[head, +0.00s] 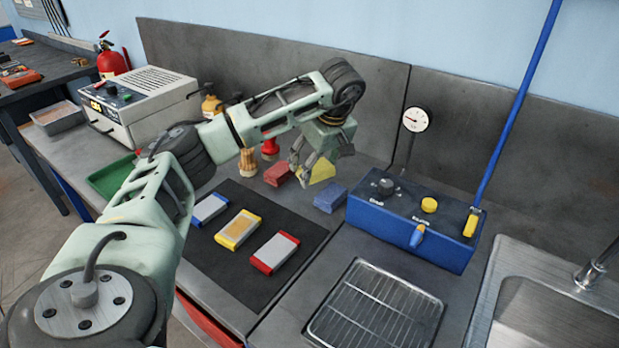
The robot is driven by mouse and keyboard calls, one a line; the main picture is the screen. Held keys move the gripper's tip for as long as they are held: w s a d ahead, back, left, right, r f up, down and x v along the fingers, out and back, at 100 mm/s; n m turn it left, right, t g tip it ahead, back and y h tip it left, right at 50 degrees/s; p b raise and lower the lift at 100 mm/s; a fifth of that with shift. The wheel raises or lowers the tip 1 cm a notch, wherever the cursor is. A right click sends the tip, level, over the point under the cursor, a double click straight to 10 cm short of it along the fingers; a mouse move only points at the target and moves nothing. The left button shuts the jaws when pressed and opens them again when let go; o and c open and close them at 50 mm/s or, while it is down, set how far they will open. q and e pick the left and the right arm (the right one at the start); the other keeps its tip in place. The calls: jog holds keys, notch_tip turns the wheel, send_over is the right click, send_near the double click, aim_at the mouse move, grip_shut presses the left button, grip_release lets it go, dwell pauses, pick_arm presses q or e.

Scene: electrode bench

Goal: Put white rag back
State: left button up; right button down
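I cannot make out a white rag anywhere in the head view. My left arm reaches across from the left, and my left gripper (303,172) points down over the back of the bench. It is close to three folded blocks or cloths: a red one (277,174), a yellow one (321,170) and a blue one (330,197). The fingers are small and partly overlap the things behind them, so their opening and any contact are unclear. No white thing shows between them. My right gripper is not in view.
A black mat (222,264) holds blue, yellow and red-edged plates. A blue control box (415,226), wire rack (376,307) and sink (545,310) lie to the right. A white machine (140,103), green tray (112,178) and bottles stand left and behind my arm.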

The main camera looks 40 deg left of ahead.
pick_arm(q)
jog(key=a+f, duration=0.1)
jog(key=a, duration=0.1)
jog(key=a+f, duration=0.1)
jog(key=a, duration=0.1)
jog(key=shift+f, duration=0.2)
jog(key=shift+w+f+p, duration=0.1)
jog(key=shift+f+p, duration=0.05)
jog(key=shift+p, duration=0.15)
jog(key=shift+a+f, duration=0.1)
jog(key=shift+f, duration=0.15)
notch_tip(320, 180, down, 3)
jog(key=shift+f+p, duration=0.15)
jog(key=shift+p, duration=0.35)
jog(key=shift+f, duration=0.25)
jog(key=o, duration=1)
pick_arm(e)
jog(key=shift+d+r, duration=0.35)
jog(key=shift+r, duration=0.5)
